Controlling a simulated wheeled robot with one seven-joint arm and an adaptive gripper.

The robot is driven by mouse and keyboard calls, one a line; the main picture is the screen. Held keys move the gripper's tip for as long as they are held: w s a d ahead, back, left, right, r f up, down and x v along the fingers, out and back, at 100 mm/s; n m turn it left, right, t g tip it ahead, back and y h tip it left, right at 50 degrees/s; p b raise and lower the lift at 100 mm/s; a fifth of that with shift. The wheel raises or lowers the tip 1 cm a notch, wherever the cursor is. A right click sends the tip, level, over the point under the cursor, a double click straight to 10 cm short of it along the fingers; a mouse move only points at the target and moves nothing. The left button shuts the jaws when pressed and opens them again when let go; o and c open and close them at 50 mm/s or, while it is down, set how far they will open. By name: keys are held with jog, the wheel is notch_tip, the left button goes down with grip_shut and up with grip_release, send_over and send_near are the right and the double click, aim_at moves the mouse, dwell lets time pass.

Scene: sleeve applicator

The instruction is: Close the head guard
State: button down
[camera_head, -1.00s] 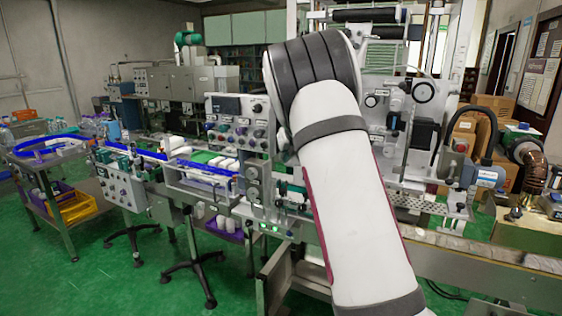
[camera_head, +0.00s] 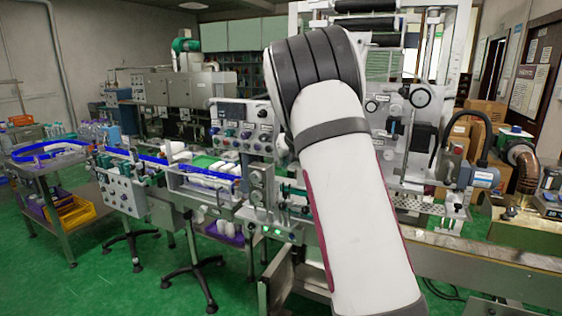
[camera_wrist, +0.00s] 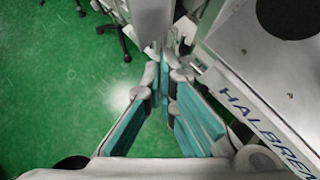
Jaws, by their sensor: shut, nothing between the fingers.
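My gripper (camera_wrist: 165,75) shows in the wrist view with its teal-padded fingers meeting at the tips, shut and empty. Its tips are beside grey metal machine parts, above the green floor; I cannot tell whether they touch anything. A pale panel (camera_wrist: 250,85) lettered "HALBREN" lies close on the right of the fingers. I cannot tell whether this is the head guard. In the head view my arm covers the middle of the sleeve applicator (camera_head: 395,130) and hides my gripper. No head guard can be made out for certain there, nor how far it is open.
A control panel (camera_head: 245,125) and a conveyor with blue rails (camera_head: 205,172) stand left of my arm. A blue-grey motor (camera_head: 478,176) juts out at the right. Green floor (camera_head: 120,285) is clear at the lower left.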

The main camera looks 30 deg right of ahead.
jog(key=s+a+r, duration=0.3)
jog(key=a+r, duration=0.2)
jog(key=r, duration=0.1)
jog(key=shift+a+r, duration=0.25)
jog(key=shift+r, duration=0.15)
jog(key=shift+s+a, duration=0.1)
jog(key=shift+s, duration=0.05)
jog(key=s+a+r+n+g+y, duration=0.1)
jog(key=s+a+r+n+y, duration=0.1)
jog(key=s+a+n, duration=0.8)
jog(key=s+a+r+n+g+y, duration=0.1)
jog(key=s+a+n+y, duration=0.1)
jog(key=s+a+n, duration=0.85)
jog(key=s+a+f+n, duration=0.1)
jog(key=s+f+n, duration=0.1)
jog(key=s+n, duration=0.7)
jog(key=s+a+f+n+g+h, duration=0.1)
jog(key=s+a+f+n, duration=0.1)
jog(key=s+n, duration=0.7)
jog(key=shift+s+a+f+h, duration=0.3)
jog(key=shift+s+f, duration=0.55)
jog(key=shift+s, duration=0.05)
jog(key=shift+n, duration=0.25)
